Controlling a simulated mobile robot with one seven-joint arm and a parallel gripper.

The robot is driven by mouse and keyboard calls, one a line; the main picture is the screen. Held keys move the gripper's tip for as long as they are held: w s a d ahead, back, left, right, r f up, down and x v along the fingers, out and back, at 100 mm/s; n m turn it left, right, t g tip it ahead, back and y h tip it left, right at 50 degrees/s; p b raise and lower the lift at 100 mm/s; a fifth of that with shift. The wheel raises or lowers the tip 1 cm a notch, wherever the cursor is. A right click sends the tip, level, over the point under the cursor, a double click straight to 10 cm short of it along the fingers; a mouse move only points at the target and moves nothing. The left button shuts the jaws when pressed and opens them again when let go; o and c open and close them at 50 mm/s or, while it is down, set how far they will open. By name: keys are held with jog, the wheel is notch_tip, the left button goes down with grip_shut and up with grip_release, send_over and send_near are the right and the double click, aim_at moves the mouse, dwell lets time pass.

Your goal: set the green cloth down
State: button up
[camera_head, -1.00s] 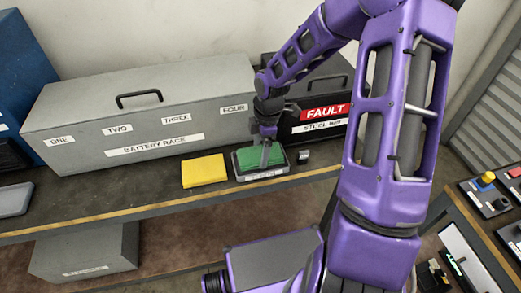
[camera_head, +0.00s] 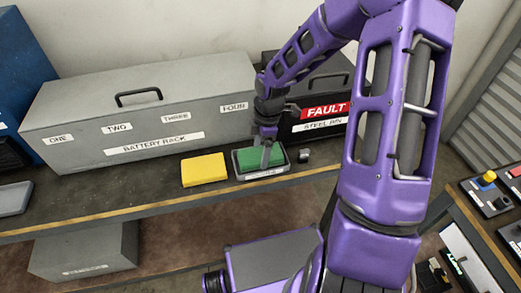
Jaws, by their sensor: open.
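The jaws are open. The near finger hides part of the cloth, and I cannot tell whether the fingers touch it.
A yellow cloth (camera_head: 204,170) lies just left of the tray. A small dark object (camera_head: 304,155) stands to its right. The battery rack (camera_head: 75,145) and a black box labelled FAULT (camera_head: 323,126) stand close behind. The bench's front edge (camera_head: 130,210) is near.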

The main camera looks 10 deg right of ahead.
notch_tip(320, 180, up, 13)
jog(key=d, duration=0.1)
jog(key=shift+d, duration=0.25)
